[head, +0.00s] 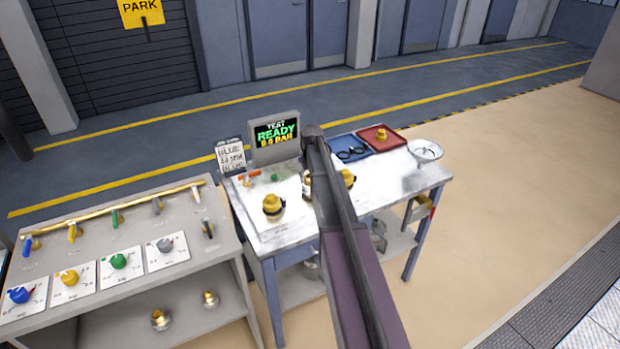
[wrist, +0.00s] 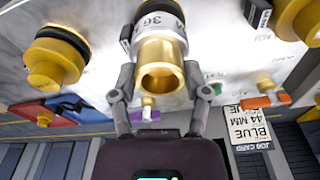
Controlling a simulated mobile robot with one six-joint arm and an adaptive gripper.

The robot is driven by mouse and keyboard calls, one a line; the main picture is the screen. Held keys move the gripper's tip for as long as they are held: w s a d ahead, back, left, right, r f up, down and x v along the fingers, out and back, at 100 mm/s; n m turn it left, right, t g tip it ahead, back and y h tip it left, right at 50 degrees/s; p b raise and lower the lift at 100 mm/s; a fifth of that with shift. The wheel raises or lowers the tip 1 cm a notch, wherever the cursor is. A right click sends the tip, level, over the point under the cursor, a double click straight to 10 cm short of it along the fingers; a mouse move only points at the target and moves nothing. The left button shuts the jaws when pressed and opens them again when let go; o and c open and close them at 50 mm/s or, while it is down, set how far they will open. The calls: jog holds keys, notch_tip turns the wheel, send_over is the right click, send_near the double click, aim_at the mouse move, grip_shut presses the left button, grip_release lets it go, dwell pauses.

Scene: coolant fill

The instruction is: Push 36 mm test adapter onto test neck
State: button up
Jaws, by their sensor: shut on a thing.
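The 36 mm test adapter (wrist: 163,52) is a brass tube with an open round mouth, a white band marked "36 M" and a dark part behind it. In the wrist view my gripper (wrist: 160,82) has one finger on each side of it and is shut on it. In the head view my arm hides the gripper and most of this spot, and only some brass (head: 307,181) shows beside the arm. I cannot make out the test neck separately, nor whether the adapter is on it.
Yellow-topped fittings stand left (head: 273,205) and right (head: 347,177) of my arm on the bench. Behind are a screen (head: 276,133) reading "READY", a job card (head: 230,156), a blue tray (head: 340,143) and a red tray (head: 367,133). A white bowl (head: 425,150) stands at right.

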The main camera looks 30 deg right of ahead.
jog(key=shift+f+b, duration=0.8)
jog(key=shift+f, duration=0.05)
jog(key=o, duration=1.3)
jog(key=shift+r, duration=0.2)
notch_tip(320, 180, up, 9)
jog(key=p, duration=0.9)
jog(key=shift+f, duration=0.1)
jog(key=s+a+f+n+b, duration=0.1)
jog(key=s+a+f+b, duration=0.1)
jog(key=s+a, duration=0.9)
jog(key=s+a+f+g+b, duration=0.1)
jog(key=s+a+f+b, duration=0.1)
jog(key=s+a, duration=1)
jog(key=s, duration=0.3)
jog(key=shift+a+f+n, duration=0.3)
jog(key=shift+f+n, duration=0.1)
jog(key=shift+w, duration=0.1)
